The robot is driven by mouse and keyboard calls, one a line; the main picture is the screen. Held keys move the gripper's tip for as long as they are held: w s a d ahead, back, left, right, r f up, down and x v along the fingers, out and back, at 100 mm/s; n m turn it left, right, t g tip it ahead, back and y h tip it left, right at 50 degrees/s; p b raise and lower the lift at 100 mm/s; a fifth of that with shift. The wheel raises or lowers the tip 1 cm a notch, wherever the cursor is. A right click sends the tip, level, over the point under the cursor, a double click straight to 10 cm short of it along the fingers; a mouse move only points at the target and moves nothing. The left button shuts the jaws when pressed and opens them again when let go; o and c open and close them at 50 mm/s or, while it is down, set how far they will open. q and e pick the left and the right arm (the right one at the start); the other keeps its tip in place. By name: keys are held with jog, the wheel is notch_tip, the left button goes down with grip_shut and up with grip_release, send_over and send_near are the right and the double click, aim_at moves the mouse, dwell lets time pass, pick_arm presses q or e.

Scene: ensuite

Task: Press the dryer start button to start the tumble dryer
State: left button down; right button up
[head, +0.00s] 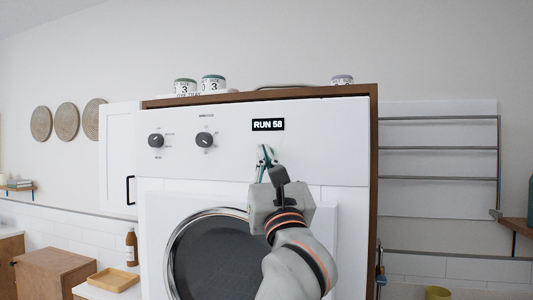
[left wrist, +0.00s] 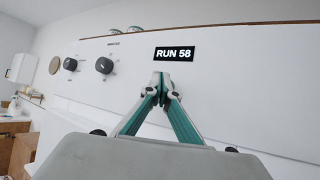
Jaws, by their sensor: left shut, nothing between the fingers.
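The white tumble dryer (head: 230,170) stands straight ahead in a wooden surround, with a round dark door (head: 205,260) at the bottom. Its black display (head: 268,125) reads "RUN 58", and it also shows in the left wrist view (left wrist: 174,53). My left gripper (head: 266,150) is shut and empty, its green-sided fingers pointing at the panel just below the display. Its fingertips (left wrist: 161,78) meet there in the left wrist view; I cannot tell whether they touch the panel. No start button shows; the fingers may hide it. My right gripper is not in view.
Two dark knobs (head: 156,140) (head: 204,139) sit on the panel left of the display. Jars (head: 213,84) stand on top of the dryer. A wall rack (head: 438,150) is at right; a wooden tray (head: 113,280) lies at lower left. Panel space right of the display is clear.

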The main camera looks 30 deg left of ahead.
pick_arm(q)
jog(key=shift+s+d, duration=0.15)
jog(key=shift+s, duration=0.5)
jog(key=shift+s+d+p, duration=0.15)
jog(key=shift+s+d, duration=0.1)
jog(key=shift+s, duration=0.7)
jog(key=shift+s+d+p, duration=0.15)
jog(key=shift+s+d, duration=0.05)
jog(key=shift+s, duration=0.8)
jog(key=shift+s+d+p, duration=0.15)
jog(key=shift+s+d, duration=0.1)
jog(key=shift+s, duration=0.7)
